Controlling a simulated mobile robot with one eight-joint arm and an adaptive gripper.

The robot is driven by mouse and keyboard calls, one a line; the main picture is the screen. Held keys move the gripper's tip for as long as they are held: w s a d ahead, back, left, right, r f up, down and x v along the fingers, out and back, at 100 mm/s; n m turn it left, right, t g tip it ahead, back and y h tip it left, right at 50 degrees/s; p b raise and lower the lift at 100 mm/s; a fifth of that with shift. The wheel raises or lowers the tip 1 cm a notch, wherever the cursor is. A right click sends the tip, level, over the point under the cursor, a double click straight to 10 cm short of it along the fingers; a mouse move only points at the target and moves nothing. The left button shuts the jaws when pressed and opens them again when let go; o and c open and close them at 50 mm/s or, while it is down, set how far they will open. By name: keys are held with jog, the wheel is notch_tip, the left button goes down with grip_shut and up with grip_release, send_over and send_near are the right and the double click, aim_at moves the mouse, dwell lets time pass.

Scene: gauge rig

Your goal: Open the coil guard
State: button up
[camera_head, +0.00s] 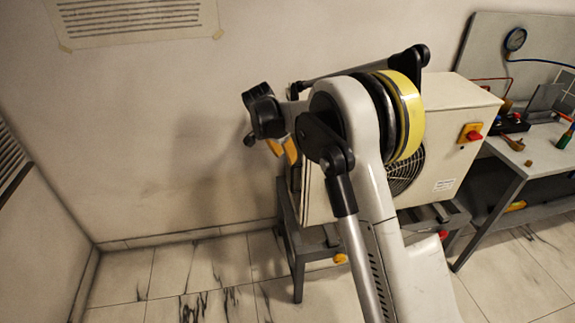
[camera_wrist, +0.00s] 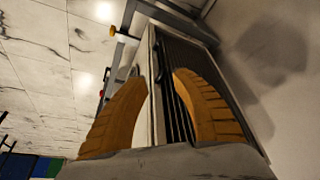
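The beige unit (camera_head: 455,105) stands on a grey metal stand, with a round fan grille (camera_head: 405,172) on its front, partly hidden by my arm. In the wrist view, a dark panel with long parallel bars, which looks like the coil guard (camera_wrist: 182,50), fills one side of the unit beside a pale frame edge (camera_wrist: 155,100). My gripper (camera_wrist: 158,76) has two orange fingers spread apart, one on each side of that edge in the picture. Contact cannot be told. In the head view my gripper (camera_head: 284,150) is at the unit's left side, mostly behind my arm.
A red and yellow switch (camera_head: 470,133) is on the unit's front. The wall is close behind the unit. The tiled floor (camera_head: 180,275) at left is clear.

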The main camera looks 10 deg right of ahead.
jog(key=f, duration=0.2)
jog(key=b, duration=0.4)
send_over(292, 190)
jog(key=f, duration=0.9)
jog(key=shift+w, duration=0.3)
jog(key=shift+d, duration=0.1)
grip_shut()
